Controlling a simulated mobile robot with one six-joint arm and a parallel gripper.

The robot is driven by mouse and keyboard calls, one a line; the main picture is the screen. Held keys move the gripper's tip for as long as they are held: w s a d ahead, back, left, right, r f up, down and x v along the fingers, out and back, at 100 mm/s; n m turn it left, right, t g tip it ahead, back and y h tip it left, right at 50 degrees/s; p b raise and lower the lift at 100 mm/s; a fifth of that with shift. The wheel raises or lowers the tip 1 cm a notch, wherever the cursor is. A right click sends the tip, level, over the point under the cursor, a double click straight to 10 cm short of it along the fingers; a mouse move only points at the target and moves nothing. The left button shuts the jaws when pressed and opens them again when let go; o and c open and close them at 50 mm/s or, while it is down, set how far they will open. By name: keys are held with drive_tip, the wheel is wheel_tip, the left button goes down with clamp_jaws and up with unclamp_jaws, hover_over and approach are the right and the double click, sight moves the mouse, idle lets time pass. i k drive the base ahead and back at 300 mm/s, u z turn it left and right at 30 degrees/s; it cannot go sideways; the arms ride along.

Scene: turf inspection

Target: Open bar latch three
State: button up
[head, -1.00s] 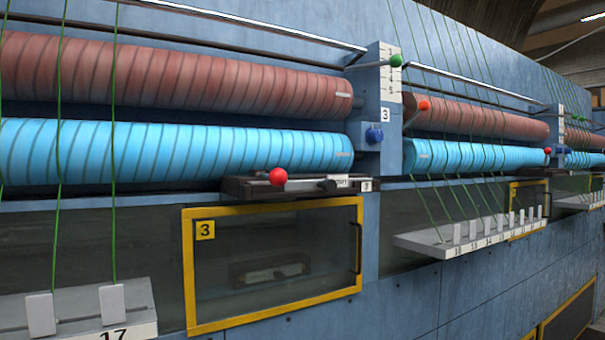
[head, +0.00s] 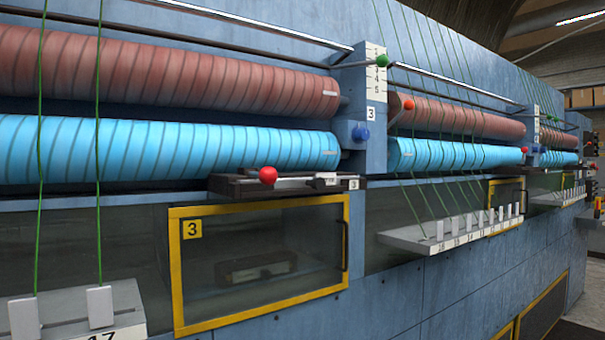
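Bar latch three (head: 290,184) is a dark rail with a light metal bar, under the blue roller. A red ball knob (head: 268,175) stands on its left half. A small white tag with a 3 (head: 354,184) sits at its right end. A small white label (head: 325,179) on the bar is too small to read. I cannot tell from here whether the bar is drawn or thrown. My gripper is not in view.
A yellow-framed window marked 3 (head: 176,262), with a dark handle (head: 345,246) on its right edge, is below the latch. Red (head: 150,70) and blue (head: 140,150) rollers run above. Grey shelves (head: 400,238) jut out at both sides. Green cords (head: 98,200) hang at left.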

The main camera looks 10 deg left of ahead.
sight(267, 176)
drive_tip(key=z, duration=0.1)
drive_tip(key=k, duration=0.5)
drive_tip(key=u, duration=0.8)
drive_tip(key=i, duration=0.5)
drive_tip(key=u, duration=0.05)
